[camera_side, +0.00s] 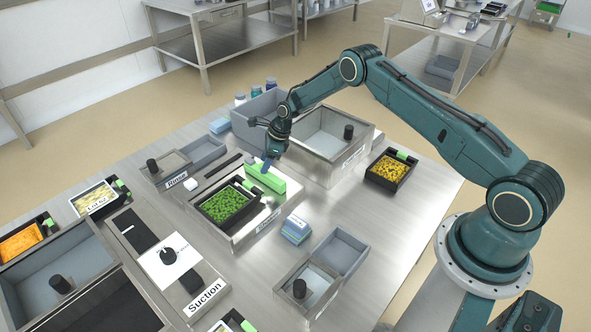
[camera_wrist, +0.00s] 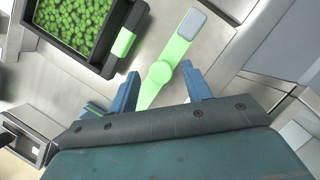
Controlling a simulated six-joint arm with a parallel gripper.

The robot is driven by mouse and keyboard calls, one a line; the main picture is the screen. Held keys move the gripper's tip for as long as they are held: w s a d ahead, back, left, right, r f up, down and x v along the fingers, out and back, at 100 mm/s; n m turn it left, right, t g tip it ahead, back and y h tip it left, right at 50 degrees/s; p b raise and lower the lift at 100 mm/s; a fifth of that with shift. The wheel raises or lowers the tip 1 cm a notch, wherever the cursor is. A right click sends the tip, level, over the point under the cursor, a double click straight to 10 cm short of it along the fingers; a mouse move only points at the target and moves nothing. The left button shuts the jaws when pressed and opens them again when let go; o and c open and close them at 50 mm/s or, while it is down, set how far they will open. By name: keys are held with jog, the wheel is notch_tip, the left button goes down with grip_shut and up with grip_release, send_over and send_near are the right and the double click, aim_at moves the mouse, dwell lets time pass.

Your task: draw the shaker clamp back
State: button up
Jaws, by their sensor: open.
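The green clamp shows in the wrist view (camera_wrist: 168,65) as a flat bar with a round boss and a grey pad at its far end. In the side view the green clamp (camera_side: 264,178) lies beside a black tray of green pieces (camera_side: 226,205) on a labelled metal station. My gripper (camera_side: 268,163) is just above the clamp. In the wrist view its blue fingers (camera_wrist: 162,88) are open, one on each side of the bar, with gaps showing. I cannot tell whether either finger touches it. The bar's near end is hidden by my gripper.
A grey open-topped box (camera_side: 325,146) stands close behind on the right. A tray of yellow pieces (camera_side: 388,171) sits further right. Blue packs (camera_side: 296,229) and small grey bins (camera_side: 342,251) are nearer the camera. Bare tabletop lies between them.

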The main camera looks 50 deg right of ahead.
jog(key=shift+x, duration=1.2)
jog(key=shift+d, duration=0.1)
grip_shut()
